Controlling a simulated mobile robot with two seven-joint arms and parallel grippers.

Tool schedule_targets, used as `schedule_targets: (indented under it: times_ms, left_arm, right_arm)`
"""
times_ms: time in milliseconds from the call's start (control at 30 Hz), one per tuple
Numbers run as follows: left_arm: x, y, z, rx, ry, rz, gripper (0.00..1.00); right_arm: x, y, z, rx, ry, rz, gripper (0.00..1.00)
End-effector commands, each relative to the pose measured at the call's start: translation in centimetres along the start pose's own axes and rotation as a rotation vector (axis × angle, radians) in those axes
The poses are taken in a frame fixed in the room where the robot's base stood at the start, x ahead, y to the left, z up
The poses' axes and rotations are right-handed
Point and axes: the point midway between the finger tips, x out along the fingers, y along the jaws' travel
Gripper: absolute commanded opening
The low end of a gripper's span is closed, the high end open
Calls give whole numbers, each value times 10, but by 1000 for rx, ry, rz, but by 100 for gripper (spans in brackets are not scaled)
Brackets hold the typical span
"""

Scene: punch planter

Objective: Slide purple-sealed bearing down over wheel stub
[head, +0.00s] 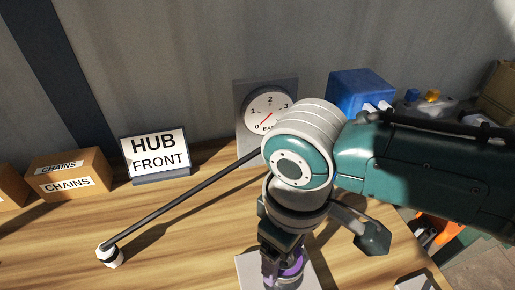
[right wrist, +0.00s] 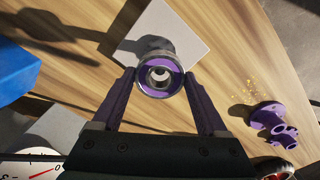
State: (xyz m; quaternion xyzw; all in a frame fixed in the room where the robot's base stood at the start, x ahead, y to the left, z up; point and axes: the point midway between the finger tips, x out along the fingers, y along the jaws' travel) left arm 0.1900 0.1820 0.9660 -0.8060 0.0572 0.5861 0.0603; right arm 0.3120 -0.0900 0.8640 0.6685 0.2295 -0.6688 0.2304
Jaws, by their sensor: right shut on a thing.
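My right gripper (right wrist: 158,88) is shut on the purple-sealed bearing (right wrist: 160,94), a metal ring with a purple inner band, held between its two fingertips. A grey metal cylinder, which looks like the wheel stub (right wrist: 152,45), shows just beyond the ring in the right wrist view, over a pale square plate (right wrist: 195,30). A light round end shows inside the ring. I cannot tell how far the ring is around the stub. In the head view the right gripper (head: 284,266) points down over the plate (head: 247,268), with purple showing beside it. My left gripper is not in view.
A thin dark rod (head: 180,200) slants over the table from a white-capped end (head: 110,256). A dial gauge (head: 268,108), HUB FRONT sign (head: 155,153), CHAINS box (head: 68,175) and blue box (head: 358,90) stand behind. A purple part (right wrist: 273,118) lies right in the wrist view.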

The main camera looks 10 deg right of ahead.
Motion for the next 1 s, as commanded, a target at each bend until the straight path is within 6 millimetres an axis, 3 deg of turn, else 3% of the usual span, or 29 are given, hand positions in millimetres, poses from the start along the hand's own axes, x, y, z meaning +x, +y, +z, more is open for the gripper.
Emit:
schedule_targets:
  times_ms: [1000]
  left_arm:
    - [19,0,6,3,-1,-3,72]
  right_arm:
    - [26,0,0,0,1,-1,2]
